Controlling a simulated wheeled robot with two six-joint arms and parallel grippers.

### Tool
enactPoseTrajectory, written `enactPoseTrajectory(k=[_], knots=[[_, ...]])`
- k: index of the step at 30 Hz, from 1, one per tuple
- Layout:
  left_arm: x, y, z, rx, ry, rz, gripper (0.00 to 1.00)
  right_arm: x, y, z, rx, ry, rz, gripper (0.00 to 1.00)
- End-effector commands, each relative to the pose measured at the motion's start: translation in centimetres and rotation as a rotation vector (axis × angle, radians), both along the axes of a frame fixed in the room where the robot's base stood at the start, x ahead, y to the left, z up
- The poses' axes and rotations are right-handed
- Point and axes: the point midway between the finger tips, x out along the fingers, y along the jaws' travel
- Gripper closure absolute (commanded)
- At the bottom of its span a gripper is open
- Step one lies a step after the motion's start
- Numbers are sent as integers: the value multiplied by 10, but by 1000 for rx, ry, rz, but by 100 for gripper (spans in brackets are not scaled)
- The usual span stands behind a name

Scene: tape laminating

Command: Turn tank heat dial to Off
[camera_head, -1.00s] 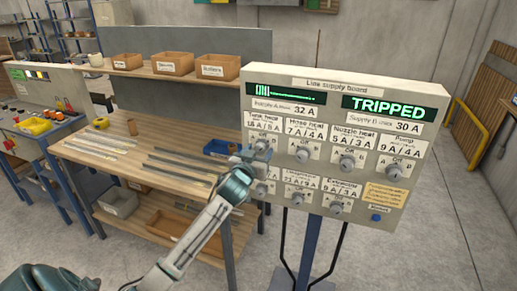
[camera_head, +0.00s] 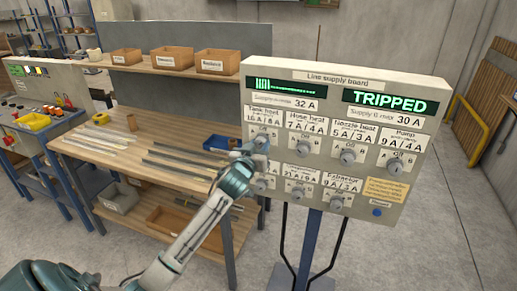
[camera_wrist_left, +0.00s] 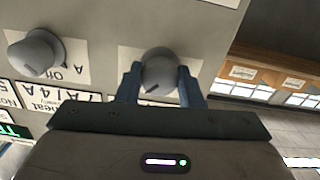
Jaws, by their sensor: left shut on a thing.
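The line supply board (camera_head: 345,76) stands at the right in the head view, its display reading TRIPPED. The tank heat dial (camera_head: 261,139) is the upper-left knob on it. My left gripper (camera_head: 253,148) is at this dial and partly covers it. In the left wrist view the grey dial (camera_wrist_left: 159,73) sits between the two fingers of the left gripper (camera_wrist_left: 160,84), which are shut on it. The dial's pointer mark is partly visible, but its setting cannot be read clearly. My right gripper is not in view.
The hose heat dial (camera_head: 305,150) is close to the right of the gripper, with several more knobs beyond and below. A workbench (camera_head: 120,150) with metal strips and a blue tray (camera_head: 221,144) stands to the left.

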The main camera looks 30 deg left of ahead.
Motion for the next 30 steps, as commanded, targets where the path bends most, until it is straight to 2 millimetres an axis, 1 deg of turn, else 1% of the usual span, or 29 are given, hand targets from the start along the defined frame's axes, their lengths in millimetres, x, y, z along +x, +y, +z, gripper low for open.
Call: enactPoseTrajectory(k=[1, 15, 24, 30], knots=[[0, 0, -3, -28, -9, 0, 89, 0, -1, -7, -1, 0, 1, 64], [0, -1, -3, -402, -98, -1, 89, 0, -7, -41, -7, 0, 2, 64], [0, -1, -1, -583, -141, 0, 89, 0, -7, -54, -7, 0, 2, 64], [0, -1, -1, -648, -155, 1, 89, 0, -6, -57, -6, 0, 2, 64]])
